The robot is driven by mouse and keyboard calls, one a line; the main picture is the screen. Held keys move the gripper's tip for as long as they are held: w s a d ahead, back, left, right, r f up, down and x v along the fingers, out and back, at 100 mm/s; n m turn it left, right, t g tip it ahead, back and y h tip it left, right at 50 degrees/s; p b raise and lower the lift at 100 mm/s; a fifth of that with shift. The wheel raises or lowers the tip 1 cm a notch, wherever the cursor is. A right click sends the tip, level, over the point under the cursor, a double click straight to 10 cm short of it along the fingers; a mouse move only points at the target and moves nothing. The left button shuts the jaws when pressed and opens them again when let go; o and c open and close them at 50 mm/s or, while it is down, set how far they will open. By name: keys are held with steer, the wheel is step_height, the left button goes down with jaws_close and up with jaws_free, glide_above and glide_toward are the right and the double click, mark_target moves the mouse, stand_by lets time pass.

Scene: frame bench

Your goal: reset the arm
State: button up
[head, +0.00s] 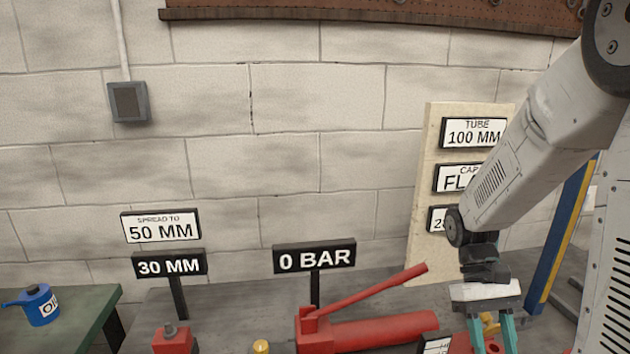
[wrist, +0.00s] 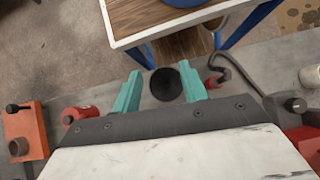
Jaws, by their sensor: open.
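My gripper (head: 492,334) hangs at the lower right of the head view, at the end of my grey arm, pointing down over the bench. Its two teal fingers also show in the wrist view (wrist: 162,92). They are spread apart. A round black disc (wrist: 166,84) shows between and beyond the fingertips in the wrist view, with nothing visibly gripped. In the head view, red and yellow parts show behind and between the fingers, partly hidden.
A red hand pump (head: 365,332) with a raised lever lies on the bench (head: 225,322), left of my gripper. Signs read "0 BAR" (head: 315,257), "30 MM" (head: 169,265) and "50 MM" (head: 160,229). A label board (head: 428,190) stands behind my arm. A blue oil can (head: 42,308) stands far left.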

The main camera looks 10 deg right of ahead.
steer(key=s+a+r+n+t+h, duration=0.1)
steer(key=s+a+r+t, duration=0.5)
steer(key=a+r+t, duration=0.3)
steer(key=a+r, duration=0.3)
steer(key=r, duration=0.1)
steer(key=shift+t, duration=0.3)
steer(key=shift+a+r, duration=0.1)
